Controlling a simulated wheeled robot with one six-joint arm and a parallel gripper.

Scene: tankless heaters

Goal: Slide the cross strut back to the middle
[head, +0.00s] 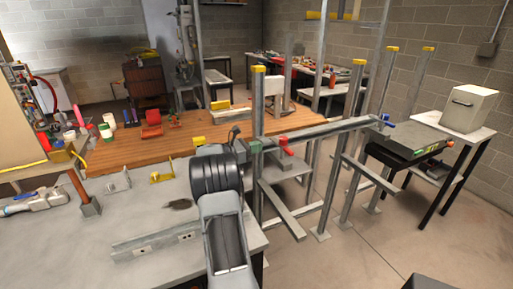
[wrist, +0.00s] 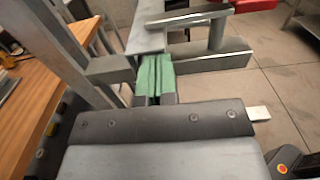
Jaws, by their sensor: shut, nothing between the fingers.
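A grey metal cross strut (head: 335,130) runs level between upright posts in the head view. A red part (head: 287,146) sits near its left end and a blue part (head: 386,121) near its right end. My gripper (head: 254,146) is at the left end of this frame, beside the yellow-capped post (head: 258,95). In the wrist view, the green fingertips of my gripper (wrist: 153,76) are together with nothing between them. Grey metal bars (wrist: 190,17) lie just beyond them. I cannot tell whether the fingertips touch the metal.
A grey workbench (head: 110,215) with tools and a slotted rail (head: 155,240) lies at the left. A wooden bench (head: 190,128) stands behind. Lower bars (head: 282,212) jut from the posts toward me. A white box (head: 468,107) stands on a table at right.

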